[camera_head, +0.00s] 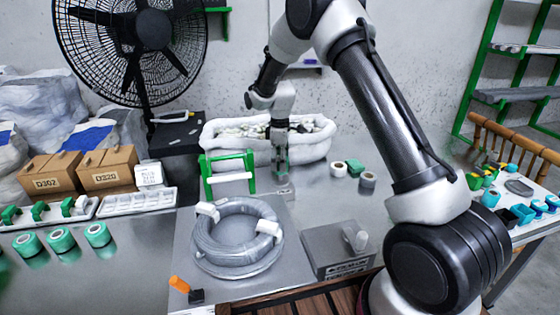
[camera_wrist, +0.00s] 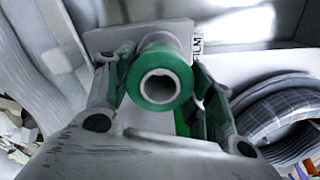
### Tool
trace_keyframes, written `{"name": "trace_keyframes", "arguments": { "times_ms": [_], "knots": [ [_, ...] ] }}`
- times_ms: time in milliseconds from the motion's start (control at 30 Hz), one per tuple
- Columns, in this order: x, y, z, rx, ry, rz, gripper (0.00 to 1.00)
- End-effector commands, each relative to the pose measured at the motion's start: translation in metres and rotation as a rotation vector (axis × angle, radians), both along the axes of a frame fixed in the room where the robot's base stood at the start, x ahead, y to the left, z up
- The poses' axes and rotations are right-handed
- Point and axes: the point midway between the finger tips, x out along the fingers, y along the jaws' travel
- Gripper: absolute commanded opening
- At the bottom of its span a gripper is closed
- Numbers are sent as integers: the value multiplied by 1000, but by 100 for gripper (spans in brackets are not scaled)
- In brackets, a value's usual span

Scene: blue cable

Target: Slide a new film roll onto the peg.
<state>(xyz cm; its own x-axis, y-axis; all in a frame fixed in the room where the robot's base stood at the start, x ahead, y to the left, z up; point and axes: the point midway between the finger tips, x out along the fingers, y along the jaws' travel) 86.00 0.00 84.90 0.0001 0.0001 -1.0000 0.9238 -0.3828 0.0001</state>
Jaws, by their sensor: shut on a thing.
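My gripper (camera_head: 280,160) points down just right of the green frame and is shut on a green film roll (camera_wrist: 184,82). The wrist view shows the roll end-on between both fingers, with its pale hollow core facing the camera. A pale plate (camera_wrist: 115,40) with a "FILM" label (camera_wrist: 197,40) lies beyond the roll. In the head view a small grey block (camera_head: 285,192) sits right under the fingertips. I cannot make out the peg; the roll and fingers may hide it. I cannot tell whether the roll touches the plate. Several green rolls (camera_head: 61,241) lie at the left.
A green frame with a white bar (camera_head: 228,176) stands close left of my gripper. A coiled cable (camera_head: 238,238) lies in front. A white-rimmed tub (camera_head: 222,142) is behind. Small rolls (camera_head: 368,180) stand to the right. A grey box (camera_head: 340,246) is at front right.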

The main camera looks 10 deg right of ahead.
Motion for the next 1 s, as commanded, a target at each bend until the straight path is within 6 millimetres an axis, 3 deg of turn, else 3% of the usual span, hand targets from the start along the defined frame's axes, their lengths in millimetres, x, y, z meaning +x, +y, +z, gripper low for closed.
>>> {"name": "trace_keyframes", "arguments": {
  "times_ms": [1000],
  "knots": [
    [0,0,-15,0,0,0,25]
  ]
}}
